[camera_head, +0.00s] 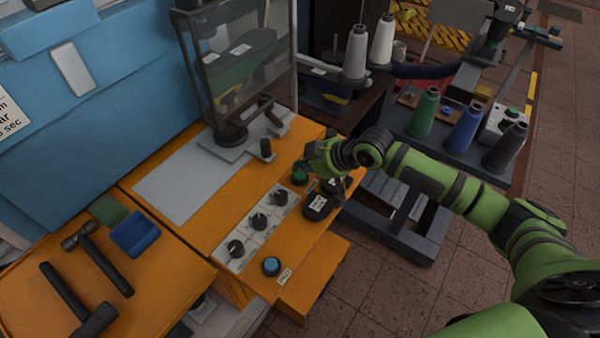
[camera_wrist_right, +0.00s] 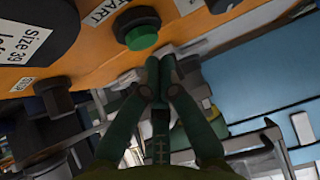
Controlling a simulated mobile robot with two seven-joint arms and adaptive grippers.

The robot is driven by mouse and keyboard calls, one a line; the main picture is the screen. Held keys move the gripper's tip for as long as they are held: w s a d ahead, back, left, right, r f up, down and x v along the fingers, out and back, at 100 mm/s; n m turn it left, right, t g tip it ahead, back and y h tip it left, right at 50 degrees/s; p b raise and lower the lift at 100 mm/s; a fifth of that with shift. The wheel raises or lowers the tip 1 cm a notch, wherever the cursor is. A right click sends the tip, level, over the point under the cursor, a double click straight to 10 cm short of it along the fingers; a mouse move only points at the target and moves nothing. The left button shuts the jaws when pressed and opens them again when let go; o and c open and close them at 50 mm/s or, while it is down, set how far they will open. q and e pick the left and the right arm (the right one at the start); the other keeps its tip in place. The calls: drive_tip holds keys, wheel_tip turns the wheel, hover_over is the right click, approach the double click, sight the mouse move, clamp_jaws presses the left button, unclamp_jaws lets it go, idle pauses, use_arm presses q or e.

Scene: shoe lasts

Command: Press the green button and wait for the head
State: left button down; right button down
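The green button (camera_head: 300,178) sits in a dark collar on the orange machine top. It shows larger in the right wrist view (camera_wrist_right: 142,37), beside a START label. My right gripper (camera_head: 307,165) is right at the button in the head view, its arm coming in from the right. In the wrist view its fingertips (camera_wrist_right: 159,62) are together with nothing between them, just beside the button; contact cannot be told. The machine's clear guard (camera_head: 245,60) stands behind, with dark parts under it. My left gripper is not in view.
A panel with several black knobs (camera_head: 258,221) and a blue button (camera_head: 271,266) lie nearer on the orange top. Hammers (camera_head: 95,255) lie at left; thread spools (camera_head: 424,112) stand at right.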

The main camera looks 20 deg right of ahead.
sight(302, 176)
drive_tip(key=shift+f, duration=0.1)
idle(0.7)
drive_tip(key=shift+f, duration=0.35)
drive_tip(key=shift+f, duration=0.55)
idle(0.8)
drive_tip(key=shift+r, duration=0.15)
drive_tip(key=shift+r+p, duration=0.8)
wheel_tip(302, 176, up, 5)
drive_tip(key=p, duration=0.5)
drive_tip(key=shift+r, duration=0.1)
